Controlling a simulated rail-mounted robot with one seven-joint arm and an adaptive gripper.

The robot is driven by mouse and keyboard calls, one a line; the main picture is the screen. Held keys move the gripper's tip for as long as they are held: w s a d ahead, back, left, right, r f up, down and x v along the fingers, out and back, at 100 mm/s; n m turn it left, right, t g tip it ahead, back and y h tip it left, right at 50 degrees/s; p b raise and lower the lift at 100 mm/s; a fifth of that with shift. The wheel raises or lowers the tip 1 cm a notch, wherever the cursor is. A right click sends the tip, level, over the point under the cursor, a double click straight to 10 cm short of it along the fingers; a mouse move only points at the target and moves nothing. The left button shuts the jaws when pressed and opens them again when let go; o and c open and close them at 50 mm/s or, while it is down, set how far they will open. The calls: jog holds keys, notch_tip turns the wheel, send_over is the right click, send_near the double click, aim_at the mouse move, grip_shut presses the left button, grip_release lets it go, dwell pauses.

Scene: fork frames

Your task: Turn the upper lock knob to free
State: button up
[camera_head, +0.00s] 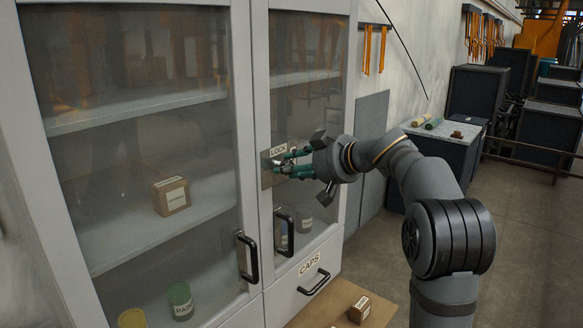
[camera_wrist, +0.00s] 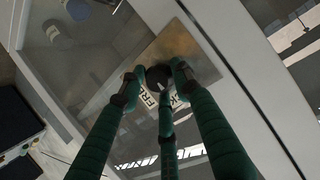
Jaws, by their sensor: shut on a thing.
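The dark round lock knob (camera_wrist: 157,76) sits on a brown metal plate (camera_wrist: 190,48) on the cabinet's right glass door. In the wrist view my gripper's green fingers (camera_wrist: 157,80) stand around the knob, with dark fingertips at its sides and a third finger below. My gripper (camera_head: 280,164) is shut on the knob. White labels on the plate are partly covered by the fingers; the letters "FR" and "CK" show. In the head view a "LOCK" label (camera_head: 278,150) shows above the fingers, and the knob is mostly hidden. I cannot tell exactly where the knob points.
Black door handles (camera_head: 247,257) (camera_head: 284,232) stick out below the plate. A drawer marked "CAPS" (camera_head: 309,265) lies lower down. Behind the glass are a box (camera_head: 171,195) and several jars. A small box (camera_head: 359,309) lies on a wooden surface in front. Floor at right is open.

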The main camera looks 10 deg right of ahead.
jog(key=shift+w+d+f+m+g+y, duration=0.1)
jog(key=shift+m+g+y, duration=0.45)
jog(key=shift+m+y, duration=1.15)
jog(key=shift+w+d+f+m+g+y, duration=0.1)
jog(key=shift+m+g+y, duration=0.55)
jog(key=shift+m, duration=1.85)
jog(key=shift+w+d+m+g+y, duration=0.1)
jog(key=shift+m+g+y, duration=0.3)
jog(key=shift+m+y, duration=1.35)
jog(key=shift+r+m, duration=0.1)
jog(key=shift+m, duration=0.35)
jog(key=o, duration=1.1)
jog(key=shift+h, duration=0.3)
jog(key=shift+o, duration=0.2)
